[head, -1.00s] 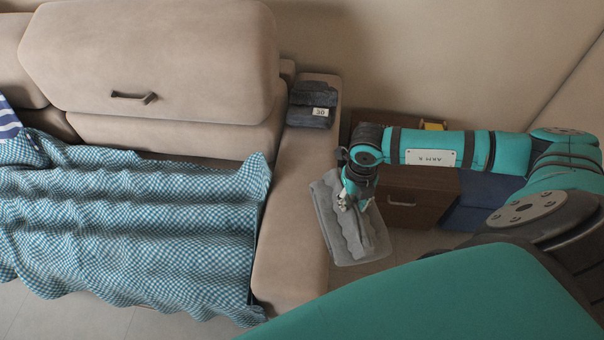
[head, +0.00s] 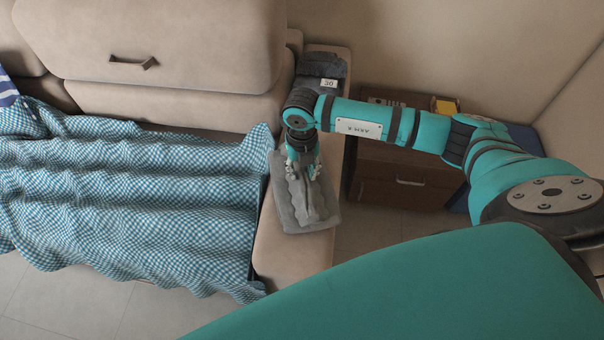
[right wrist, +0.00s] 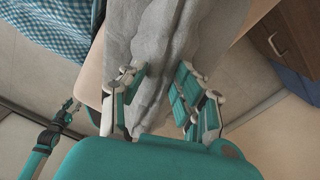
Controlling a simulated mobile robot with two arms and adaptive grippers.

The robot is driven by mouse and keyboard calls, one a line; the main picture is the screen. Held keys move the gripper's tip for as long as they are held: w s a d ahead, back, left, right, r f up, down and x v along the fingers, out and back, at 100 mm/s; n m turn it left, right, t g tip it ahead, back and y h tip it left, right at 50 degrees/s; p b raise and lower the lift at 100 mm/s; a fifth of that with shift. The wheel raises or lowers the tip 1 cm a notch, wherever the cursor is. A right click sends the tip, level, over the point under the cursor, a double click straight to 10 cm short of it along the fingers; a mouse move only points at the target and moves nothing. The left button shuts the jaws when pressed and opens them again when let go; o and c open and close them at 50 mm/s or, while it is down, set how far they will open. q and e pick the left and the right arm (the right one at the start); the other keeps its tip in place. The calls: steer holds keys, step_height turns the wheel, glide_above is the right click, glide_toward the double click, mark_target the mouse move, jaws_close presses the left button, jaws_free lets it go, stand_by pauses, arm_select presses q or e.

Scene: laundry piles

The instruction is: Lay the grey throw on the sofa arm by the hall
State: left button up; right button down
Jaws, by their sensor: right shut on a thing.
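The grey throw (head: 318,206) is a folded bundle with a ridge along its middle. My right gripper (head: 303,168) is shut on that ridge from above. In the right wrist view the throw (right wrist: 185,40) hangs between the fingers (right wrist: 160,100). In the head view the throw is over the beige sofa arm (head: 285,262), slightly overhanging its right edge. I cannot tell whether its underside touches the arm. My left gripper (right wrist: 70,108) appears small at the left of the right wrist view, its jaws unclear.
Dark grey folded cloth with a "30" tag (head: 326,66) lies at the back of the sofa arm. A blue checked cloth (head: 130,190) covers the seat. A brown drawer cabinet (head: 400,192) stands right of the arm, with a yellow item (head: 445,105) on top.

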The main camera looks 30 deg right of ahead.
steer(key=shift+f, duration=0.3)
steer(key=shift+f, duration=0.15)
steer(key=c, duration=1)
jaws_free()
steer(key=shift+o, duration=0.2)
step_height(320, 180, up, 12)
steer(key=shift+r, duration=0.2)
